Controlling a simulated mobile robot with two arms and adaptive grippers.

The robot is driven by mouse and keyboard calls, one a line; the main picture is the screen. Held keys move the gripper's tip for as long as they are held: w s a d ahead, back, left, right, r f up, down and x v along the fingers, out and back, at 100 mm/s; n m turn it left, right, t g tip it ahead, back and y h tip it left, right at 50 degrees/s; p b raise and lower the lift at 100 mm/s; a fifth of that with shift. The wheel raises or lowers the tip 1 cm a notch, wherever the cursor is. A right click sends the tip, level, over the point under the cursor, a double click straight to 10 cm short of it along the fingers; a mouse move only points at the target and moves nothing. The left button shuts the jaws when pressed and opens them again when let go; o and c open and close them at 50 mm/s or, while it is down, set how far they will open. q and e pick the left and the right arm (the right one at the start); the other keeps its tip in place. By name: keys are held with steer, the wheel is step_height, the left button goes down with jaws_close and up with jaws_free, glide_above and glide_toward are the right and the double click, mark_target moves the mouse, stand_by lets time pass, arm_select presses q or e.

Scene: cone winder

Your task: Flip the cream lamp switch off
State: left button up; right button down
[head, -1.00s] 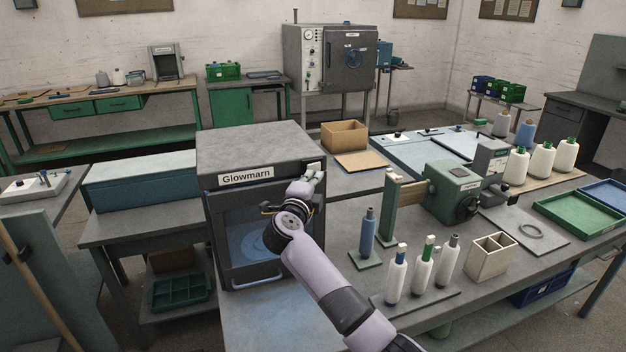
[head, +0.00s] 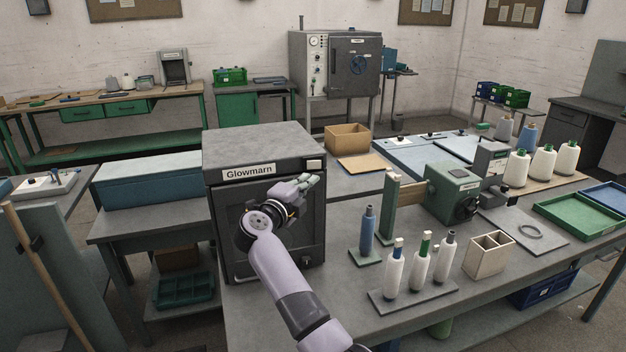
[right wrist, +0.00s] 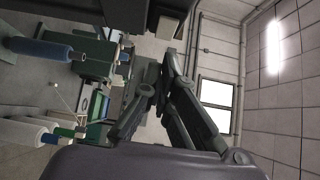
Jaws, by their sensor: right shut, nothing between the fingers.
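The cream lamp switch (head: 314,164) is a small block at the upper right of the front of the grey Glowmarn cabinet (head: 264,142). Its tilt is too small to read. The window (head: 228,214) below is dark. My right gripper (head: 312,181) is shut and empty, just below the switch and in front of the cabinet, apart from the switch as far as I can tell. Its closed fingers also show in the right wrist view (right wrist: 170,62). My left gripper is in neither view.
Right of the cabinet stand a blue spindle (head: 368,230), a green post (head: 390,205) and a rack of white bobbins (head: 420,262). A green winder (head: 452,193) is farther right. The bench front (head: 262,312) below the cabinet is clear.

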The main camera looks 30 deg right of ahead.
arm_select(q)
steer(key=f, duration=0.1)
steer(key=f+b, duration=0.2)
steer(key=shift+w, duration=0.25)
arm_select(e)
steer(key=s+a, duration=0.2)
steer(key=a, duration=0.6)
steer(key=shift+f, duration=0.35)
steer(key=shift+s, duration=0.1)
